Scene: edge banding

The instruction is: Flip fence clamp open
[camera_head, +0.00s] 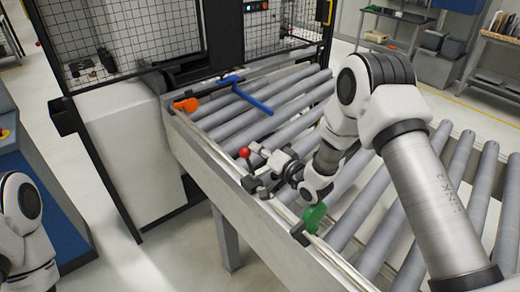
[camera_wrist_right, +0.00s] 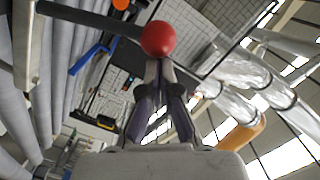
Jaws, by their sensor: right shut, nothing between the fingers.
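The fence clamp's red ball knob (camera_head: 244,153) stands over the rail along the near edge of the roller conveyor in the head view. In the right wrist view the red knob (camera_wrist_right: 158,38) sits at the end of a dark lever (camera_wrist_right: 90,17) that runs to the left. My right gripper (camera_head: 256,183) is close below the knob. In the wrist view its fingers (camera_wrist_right: 159,72) are shut and empty, with the tips right by the knob; I cannot tell whether they touch it. The clamp's base is partly hidden by my gripper. My left gripper is out of view.
An orange part (camera_head: 186,105) and a blue bar (camera_head: 251,100) are farther along the conveyor. A green part (camera_head: 314,217) is on the near rail, close to my right wrist. A mesh-guarded machine (camera_head: 130,130) stands at the left. Grey rollers (camera_head: 285,92) fill the conveyor.

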